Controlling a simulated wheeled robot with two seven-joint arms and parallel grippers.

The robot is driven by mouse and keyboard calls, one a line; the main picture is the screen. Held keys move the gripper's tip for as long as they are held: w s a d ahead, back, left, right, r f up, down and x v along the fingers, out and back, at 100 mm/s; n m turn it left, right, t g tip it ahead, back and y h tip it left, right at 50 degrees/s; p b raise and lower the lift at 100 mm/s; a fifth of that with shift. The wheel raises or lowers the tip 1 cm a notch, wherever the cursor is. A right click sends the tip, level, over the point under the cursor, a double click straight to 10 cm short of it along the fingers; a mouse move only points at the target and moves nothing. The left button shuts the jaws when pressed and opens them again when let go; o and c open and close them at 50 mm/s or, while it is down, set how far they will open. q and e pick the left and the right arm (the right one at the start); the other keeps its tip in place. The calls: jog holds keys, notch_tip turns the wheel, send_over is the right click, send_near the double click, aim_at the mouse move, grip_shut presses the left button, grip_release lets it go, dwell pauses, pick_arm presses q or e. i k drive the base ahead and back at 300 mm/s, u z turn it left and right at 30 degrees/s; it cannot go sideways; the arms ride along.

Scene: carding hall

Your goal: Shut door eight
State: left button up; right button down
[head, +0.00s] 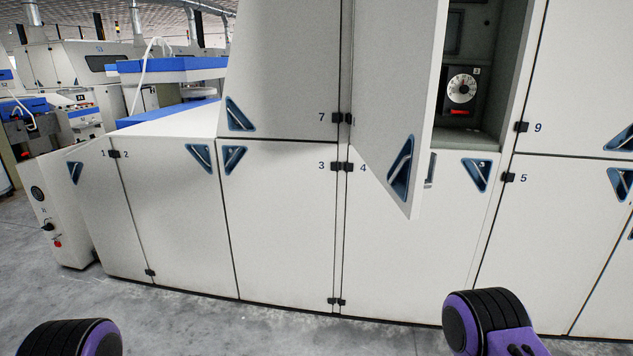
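An open upper door (392,100) stands between the doors marked 7 and 9, above the door marked 4. It is hinged on its left side and swung out toward me, with a blue triangular handle recess (402,168) near its lower free corner. No number shows on it; by its place it appears to be door eight. Behind it the open compartment (478,128) shows a dial (462,89) and a red part. Neither gripper is in view; only purple and black parts of my arms show at the bottom edge.
The closed door four (420,260) lies below the open one, with a blue handle recess (476,175) at its upper right. Closed door seven (285,70) is to the left and door nine (580,75) to the right. Grey floor (270,330) in front is clear.

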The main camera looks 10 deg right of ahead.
aim_at(398, 46)
jog(key=u, duration=0.85)
jog(key=i, duration=1.95)
jog(key=z, duration=2.65)
